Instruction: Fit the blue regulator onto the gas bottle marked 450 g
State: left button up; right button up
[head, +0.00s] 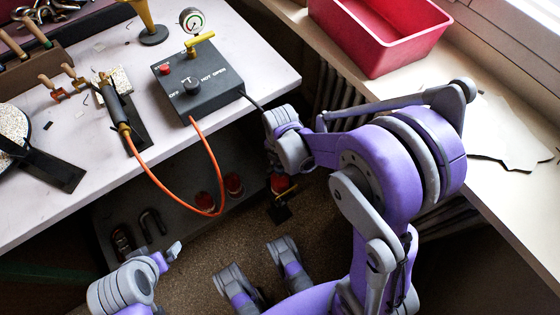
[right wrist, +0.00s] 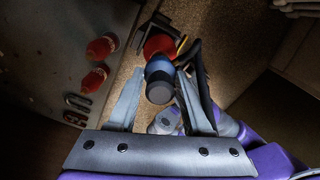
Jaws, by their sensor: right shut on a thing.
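My right gripper (right wrist: 160,98) is shut on a blue and dark cylindrical part, which looks like the blue regulator (right wrist: 158,80). A red rounded thing (right wrist: 160,46) shows just beyond it, beside a dark bracket-like piece with yellow marks; I cannot tell whether they touch. In the head view my right gripper (head: 281,184) hangs beyond the table's right end, low over the brown floor. Two red bottles stand on the lower shelf, one nearer (head: 204,201) and one farther (head: 233,185). They also show in the right wrist view (right wrist: 100,48). No 450 g mark is readable. My left gripper (head: 174,251) shows only partly, at lower left.
The white table (head: 255,62) holds a dark control box (head: 197,87) with a gauge. An orange hose (head: 160,186) loops below its front edge. A dark hand tool (head: 117,104) lies left of the box. A red bin (head: 385,35) stands on the windowsill. Metal shackles lie on the lower shelf.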

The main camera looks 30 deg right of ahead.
jog(key=shift+f+b, duration=0.55)
jog(key=shift+f, duration=0.15)
dwell(0.6)
jog(key=o, duration=1.5)
jog(key=shift+r, duration=0.1)
jog(key=shift+r+p, duration=2.45)
jog(key=shift+r, duration=1)
